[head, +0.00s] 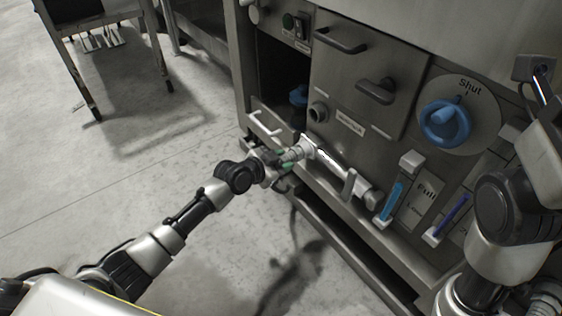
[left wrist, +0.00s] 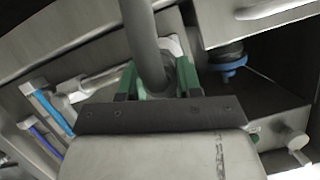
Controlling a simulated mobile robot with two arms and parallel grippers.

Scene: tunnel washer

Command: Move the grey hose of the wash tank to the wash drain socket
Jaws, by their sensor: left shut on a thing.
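My left gripper (head: 286,158) is at the front of the wash tank cabinet, low and left of its middle. It is shut on the grey hose (left wrist: 145,45), which shows between the green fingers in the left wrist view. The fingers hide part of the hose.
A pale tube (head: 342,170) slants along the panel right of the gripper. A blue valve knob (head: 444,122) marked "Shut" and blue levers (head: 392,200) stand further right. A blue-collared fitting (left wrist: 229,65) sits in the dark recess. Open floor (head: 150,190) lies at left.

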